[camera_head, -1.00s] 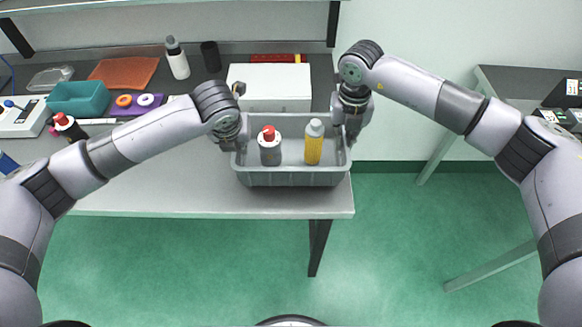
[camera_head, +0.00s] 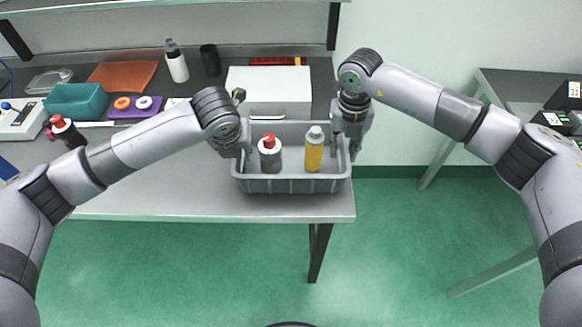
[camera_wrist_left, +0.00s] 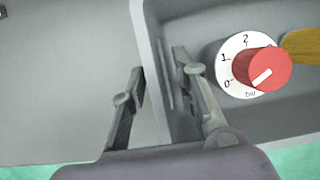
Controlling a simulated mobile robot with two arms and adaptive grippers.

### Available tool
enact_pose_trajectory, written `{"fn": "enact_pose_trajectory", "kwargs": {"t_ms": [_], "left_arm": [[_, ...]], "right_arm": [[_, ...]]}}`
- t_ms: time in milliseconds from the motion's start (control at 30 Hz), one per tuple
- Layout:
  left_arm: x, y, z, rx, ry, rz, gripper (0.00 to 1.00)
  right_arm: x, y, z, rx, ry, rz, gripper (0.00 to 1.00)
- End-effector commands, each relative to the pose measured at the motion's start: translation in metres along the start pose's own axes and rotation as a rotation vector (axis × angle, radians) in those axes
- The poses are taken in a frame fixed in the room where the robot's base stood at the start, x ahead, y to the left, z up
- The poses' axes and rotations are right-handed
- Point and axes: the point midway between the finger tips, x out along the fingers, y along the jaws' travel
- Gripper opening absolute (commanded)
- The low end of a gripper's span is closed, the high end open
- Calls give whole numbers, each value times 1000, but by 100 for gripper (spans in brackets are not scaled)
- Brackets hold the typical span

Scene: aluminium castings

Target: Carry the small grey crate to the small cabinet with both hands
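The small grey crate (camera_head: 290,186) sits at the front edge of the grey table. My left gripper (camera_head: 240,150) is at the crate's left end. In the left wrist view its fingers (camera_wrist_left: 160,85) are apart, one outside and one inside the crate wall (camera_wrist_left: 150,45), with a gap on the inner side. My right gripper (camera_head: 346,150) straddles the right end wall, its fingers looking apart; contact is not clear.
A white box (camera_head: 268,88) stands right behind the crate. Another dark-topped table (camera_head: 510,85) stands at the right, with open green floor between.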

Motion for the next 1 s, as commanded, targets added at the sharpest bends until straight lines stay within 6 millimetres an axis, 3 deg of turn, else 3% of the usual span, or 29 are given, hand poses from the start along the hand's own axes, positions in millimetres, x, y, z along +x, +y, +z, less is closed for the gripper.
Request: {"fn": "enact_pose_trajectory", "kwargs": {"t_ms": [533,767,1000], "left_arm": [[-101,0,1,0,-4,-1,27],[-115,0,0,0,-1,1,27],[-115,0,0,0,0,1,27]], "right_arm": [[0,0,0,0,0,0,27],[-6,0,1,0,-2,1,27],[-48,0,1,-1,-5,1,27]]}}
